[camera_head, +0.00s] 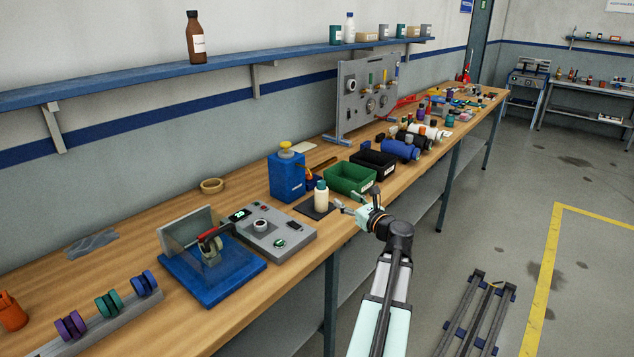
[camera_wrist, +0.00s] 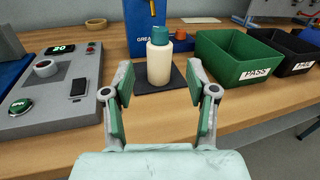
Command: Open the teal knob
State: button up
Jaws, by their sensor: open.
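A cream bottle with a teal cap (camera_head: 320,185) stands upright on a dark mat near the front of the wooden bench. In the wrist view the teal cap (camera_wrist: 160,35) sits on top of the bottle, which shows between and beyond my fingers. My gripper (camera_wrist: 160,77) is open and empty, with its two fingers apart and pointing toward the bottle. In the head view my gripper (camera_head: 354,198) is just right of the bottle. The cap is the clearest teal knob-like part; a small round green button (camera_head: 280,243) sits on the grey control box (camera_head: 262,235).
A blue grease box (camera_head: 287,177) stands behind the bottle. A green bin (camera_head: 350,178) and a black bin (camera_head: 374,164) are close on the right. A blue-based fixture (camera_head: 212,285) lies left of the control box. The bench's front edge is near my gripper.

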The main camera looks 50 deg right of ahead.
aim_at(324, 184)
jog(key=p+x, duration=0.2)
jog(key=x, duration=1.2)
jog(key=shift+w+d+f+p, duration=0.1)
jog(key=shift+w+p, duration=0.2)
jog(key=shift+w, duration=0.05)
grip_shut()
